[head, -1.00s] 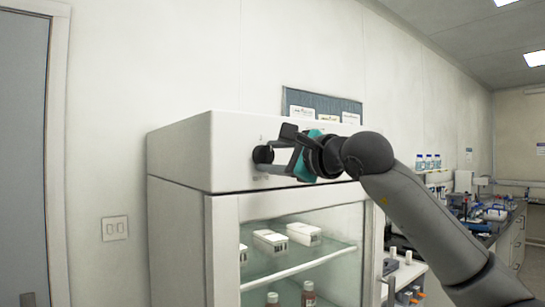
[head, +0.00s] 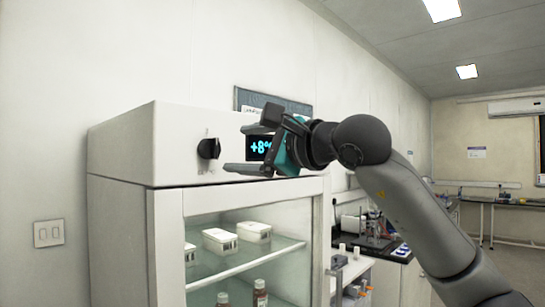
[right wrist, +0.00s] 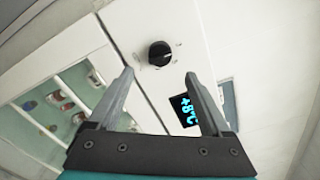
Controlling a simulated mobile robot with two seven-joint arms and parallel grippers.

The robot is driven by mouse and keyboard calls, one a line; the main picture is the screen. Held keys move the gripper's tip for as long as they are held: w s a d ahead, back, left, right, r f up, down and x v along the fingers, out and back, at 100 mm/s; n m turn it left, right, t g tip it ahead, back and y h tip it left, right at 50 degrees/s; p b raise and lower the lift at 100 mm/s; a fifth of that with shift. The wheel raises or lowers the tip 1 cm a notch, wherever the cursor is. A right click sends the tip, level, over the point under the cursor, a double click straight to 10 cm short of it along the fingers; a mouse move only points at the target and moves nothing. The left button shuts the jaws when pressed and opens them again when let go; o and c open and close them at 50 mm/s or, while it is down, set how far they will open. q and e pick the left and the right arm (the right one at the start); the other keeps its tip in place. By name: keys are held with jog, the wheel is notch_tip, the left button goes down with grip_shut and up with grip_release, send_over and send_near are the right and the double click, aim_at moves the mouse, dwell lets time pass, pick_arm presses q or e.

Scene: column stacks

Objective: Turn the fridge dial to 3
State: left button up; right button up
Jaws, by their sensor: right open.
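The fridge (head: 118,150) is white with a glass door. Its round black dial (head: 208,148) is on the upper front panel, with small marks around it too small to read. In the right wrist view the dial (right wrist: 160,53) lies beyond and between the fingertips. The display (head: 258,145) beside it reads about +8° in blue, partly hidden by my right gripper. My right gripper (head: 238,148) is open and empty, to the right of the dial and apart from it. Its fingers also show in the right wrist view (right wrist: 159,78). My left gripper is not in view.
White boxes (head: 220,240) and brown bottles (head: 260,292) stand on shelves behind the glass. A notice board (head: 285,103) hangs on the wall behind the fridge. A bench with equipment (head: 375,240) is at the right.

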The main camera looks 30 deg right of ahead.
jog(key=b+v, duration=0.1)
jog(key=v, duration=0.6)
jog(key=shift+s, duration=0.2)
